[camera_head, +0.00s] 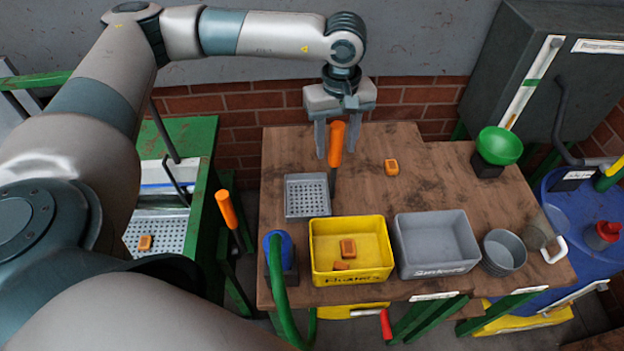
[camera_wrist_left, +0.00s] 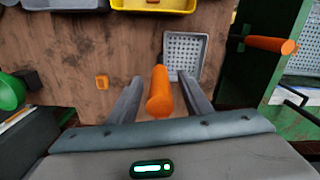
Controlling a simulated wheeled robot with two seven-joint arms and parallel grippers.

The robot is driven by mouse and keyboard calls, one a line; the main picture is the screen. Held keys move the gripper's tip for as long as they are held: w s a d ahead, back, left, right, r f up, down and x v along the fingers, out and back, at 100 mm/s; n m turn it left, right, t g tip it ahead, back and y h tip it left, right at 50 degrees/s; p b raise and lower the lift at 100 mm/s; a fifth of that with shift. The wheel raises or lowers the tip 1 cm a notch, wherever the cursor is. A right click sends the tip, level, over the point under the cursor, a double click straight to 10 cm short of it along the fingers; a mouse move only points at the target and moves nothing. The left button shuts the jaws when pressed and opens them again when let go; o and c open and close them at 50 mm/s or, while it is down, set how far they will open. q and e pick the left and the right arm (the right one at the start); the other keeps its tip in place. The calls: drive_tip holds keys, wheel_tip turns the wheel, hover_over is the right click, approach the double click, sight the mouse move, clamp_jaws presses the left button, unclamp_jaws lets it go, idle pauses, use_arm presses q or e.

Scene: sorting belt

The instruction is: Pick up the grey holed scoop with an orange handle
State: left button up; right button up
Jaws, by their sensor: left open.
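The grey holed scoop (camera_head: 307,196) rests on the wooden table, left of the middle, with its square perforated pan flat and its orange handle (camera_head: 336,143) sticking up. In the left wrist view the pan (camera_wrist_left: 185,52) lies beyond the handle (camera_wrist_left: 160,92). My left gripper (camera_head: 333,156) is above the table, pointing down. Its fingers (camera_wrist_left: 160,94) are open, one on each side of the orange handle, with gaps visible between. My right gripper is not in view.
A yellow bin (camera_head: 378,276) with orange pieces and a grey bin (camera_head: 437,268) stand at the front. A loose orange piece (camera_head: 391,167) lies right of the scoop. A green bowl (camera_head: 499,146) and grey round containers (camera_head: 504,252) are at the right.

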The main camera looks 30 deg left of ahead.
use_arm(q)
drive_tip(key=shift+f+p, duration=0.3)
drive_tip(key=shift+f, duration=0.95)
drive_tip(key=shift+c, duration=0.7)
clamp_jaws()
